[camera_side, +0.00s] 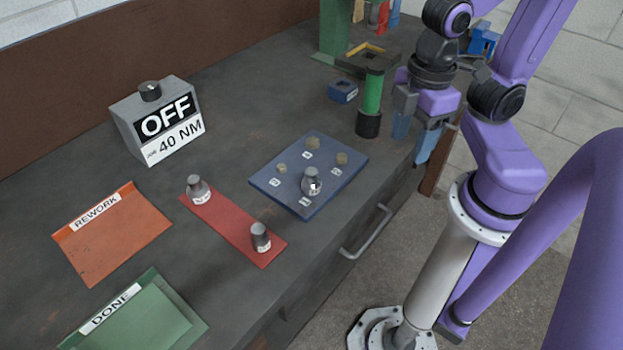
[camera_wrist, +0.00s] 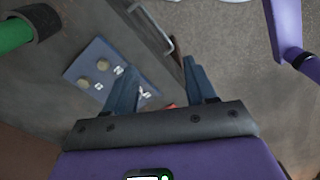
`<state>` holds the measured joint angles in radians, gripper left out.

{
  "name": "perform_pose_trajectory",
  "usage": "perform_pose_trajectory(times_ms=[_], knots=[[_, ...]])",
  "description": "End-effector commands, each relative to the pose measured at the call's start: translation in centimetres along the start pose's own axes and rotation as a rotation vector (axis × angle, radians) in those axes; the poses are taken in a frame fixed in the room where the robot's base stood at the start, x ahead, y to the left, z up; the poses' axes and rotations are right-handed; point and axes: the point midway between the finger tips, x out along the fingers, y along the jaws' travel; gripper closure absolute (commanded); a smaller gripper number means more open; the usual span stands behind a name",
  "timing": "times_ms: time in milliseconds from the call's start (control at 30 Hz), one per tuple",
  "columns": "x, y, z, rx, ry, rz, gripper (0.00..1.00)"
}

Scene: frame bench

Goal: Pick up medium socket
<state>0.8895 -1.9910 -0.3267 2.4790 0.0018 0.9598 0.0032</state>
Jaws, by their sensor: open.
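Three grey metal sockets show in the side view. One socket (camera_side: 312,181) stands on the blue board (camera_side: 268,182); one socket (camera_side: 198,189) and another socket (camera_side: 260,238) stand on the red strip (camera_side: 228,229). Their size labels are too small to read, so I cannot tell which is medium. My gripper (camera_side: 414,136) is open and empty at the bench's right edge, apart from all the sockets. In the wrist view its two fingers (camera_wrist: 160,65) are spread, and the left finger covers part of the blue board (camera_wrist: 88,58).
A green post with a black base (camera_side: 369,105) and a small blue box (camera_side: 343,91) stand near my gripper. A grey "OFF 40 NM" box (camera_side: 158,122), an orange REWORK mat (camera_side: 112,240) and a green DONE tray (camera_side: 150,325) lie left. A drawer handle (camera_side: 367,235) juts from the front.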

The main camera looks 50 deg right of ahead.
Motion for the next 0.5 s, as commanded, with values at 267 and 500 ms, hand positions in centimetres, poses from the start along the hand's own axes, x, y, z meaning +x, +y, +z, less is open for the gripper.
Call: perform_pose_trajectory(times_ms=[267, 500], knots=[[-4.0, 0.5, -0.1, 0.045, -0.017, -0.008, 0.44], [-3.2, 2.3, 0.0, 0.227, -0.083, -0.046, 0.44]])
